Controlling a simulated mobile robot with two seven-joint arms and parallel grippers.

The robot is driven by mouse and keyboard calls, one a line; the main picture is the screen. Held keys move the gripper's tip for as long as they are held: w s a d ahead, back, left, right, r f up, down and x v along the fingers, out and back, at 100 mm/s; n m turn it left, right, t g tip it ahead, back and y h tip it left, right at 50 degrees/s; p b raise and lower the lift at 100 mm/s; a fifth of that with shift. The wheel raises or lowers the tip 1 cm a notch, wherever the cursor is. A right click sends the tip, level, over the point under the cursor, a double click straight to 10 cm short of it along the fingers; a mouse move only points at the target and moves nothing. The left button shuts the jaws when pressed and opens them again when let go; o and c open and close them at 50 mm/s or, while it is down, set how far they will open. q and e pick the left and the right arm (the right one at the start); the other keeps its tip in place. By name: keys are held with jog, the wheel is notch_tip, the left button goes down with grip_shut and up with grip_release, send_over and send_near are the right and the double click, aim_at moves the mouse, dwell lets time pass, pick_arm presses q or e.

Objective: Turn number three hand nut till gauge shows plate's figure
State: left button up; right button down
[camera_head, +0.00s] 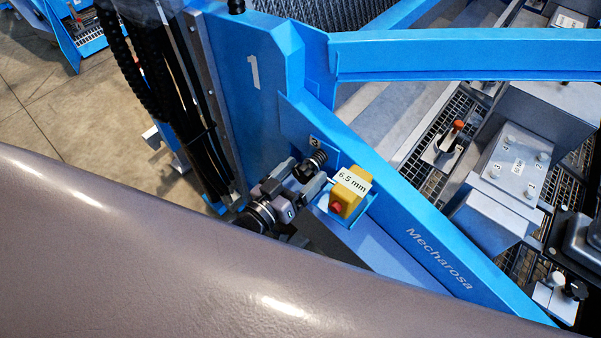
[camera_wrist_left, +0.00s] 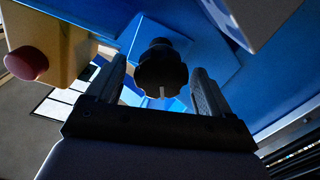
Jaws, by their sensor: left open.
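A black knobbed hand nut (camera_head: 304,172) sits on the blue frame below a dark coil spring (camera_head: 319,156). It also shows in the left wrist view (camera_wrist_left: 163,70), with a pale mark on its near side. My left gripper (camera_head: 302,176) is open, with its fingers on either side of the nut. In the wrist view the left gripper (camera_wrist_left: 158,78) shows gaps between both fingers and the nut. A white plate reading "6.5 mm" (camera_head: 352,182) is on a yellow box. A small plate (camera_head: 315,141) above the spring is too small to read. I cannot make out a gauge reading.
The yellow box (camera_head: 345,201) with a red button (camera_head: 336,208) stands close right of my left gripper. The blue beam (camera_head: 410,235) runs down to the right. Black hoses (camera_head: 150,80) hang at the left. Grey boxes (camera_head: 511,165) lie farther right.

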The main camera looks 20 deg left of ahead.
pick_arm(q)
jog(key=c, duration=1)
jog(key=shift+o, duration=0.2)
jog(key=shift+m, duration=0.3)
jog(key=m, duration=0.3)
jog(key=shift+d, duration=0.1)
jog(key=m, duration=0.5)
jog(key=shift+d, duration=0.1)
jog(key=o, duration=1)
jog(key=shift+c, duration=0.2)
